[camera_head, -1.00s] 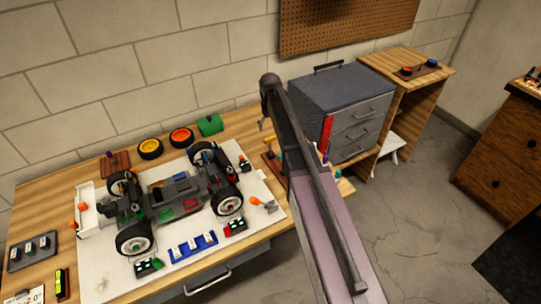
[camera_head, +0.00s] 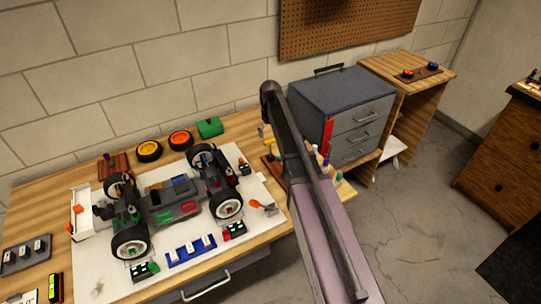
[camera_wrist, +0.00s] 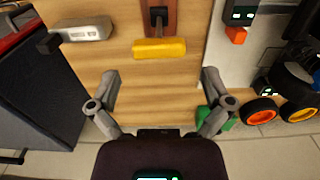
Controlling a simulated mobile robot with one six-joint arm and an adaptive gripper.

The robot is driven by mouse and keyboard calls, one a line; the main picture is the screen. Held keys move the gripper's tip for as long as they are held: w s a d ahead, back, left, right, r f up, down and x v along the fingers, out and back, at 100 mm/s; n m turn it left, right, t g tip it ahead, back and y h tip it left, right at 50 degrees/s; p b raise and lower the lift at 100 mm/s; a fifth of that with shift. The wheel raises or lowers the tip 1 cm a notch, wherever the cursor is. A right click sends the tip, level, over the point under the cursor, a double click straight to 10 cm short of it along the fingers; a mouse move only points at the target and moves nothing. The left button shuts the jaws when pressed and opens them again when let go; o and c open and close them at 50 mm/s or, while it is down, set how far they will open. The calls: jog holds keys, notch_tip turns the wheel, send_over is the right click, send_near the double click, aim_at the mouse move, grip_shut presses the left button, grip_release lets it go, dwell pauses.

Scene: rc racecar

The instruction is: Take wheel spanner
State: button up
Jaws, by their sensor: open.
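A T-shaped tool with a yellow handle (camera_wrist: 159,48) sits on a red-brown wooden holder (camera_wrist: 172,16) at the top middle of the wrist view; it looks like the wheel spanner, though I cannot be sure. In the head view the yellow handle (camera_head: 269,142) shows just left of my arm, above its holder (camera_head: 270,160). My gripper (camera_wrist: 160,82) is open and empty, its two fingers spread wide over bare wood. The handle lies ahead of the fingertips, between their lines and apart from them. In the head view my arm hides most of the area around the gripper.
A grey toolbox (camera_head: 338,98) stands right of the holder. A grey tool piece (camera_wrist: 82,30) lies left of the handle in the wrist view. The racecar (camera_head: 170,200) sits on a white mat (camera_head: 95,275). A green box (camera_head: 210,127) and loose wheels (camera_head: 149,150) stand near the wall.

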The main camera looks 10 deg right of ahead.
aim_at(271, 140)
jog(key=shift+w+f+b, duration=0.1)
jog(key=shift+f+b, duration=2)
jog(key=shift+f, duration=0.2)
jog(key=shift+c, duration=0.2)
jog(key=c, duration=1)
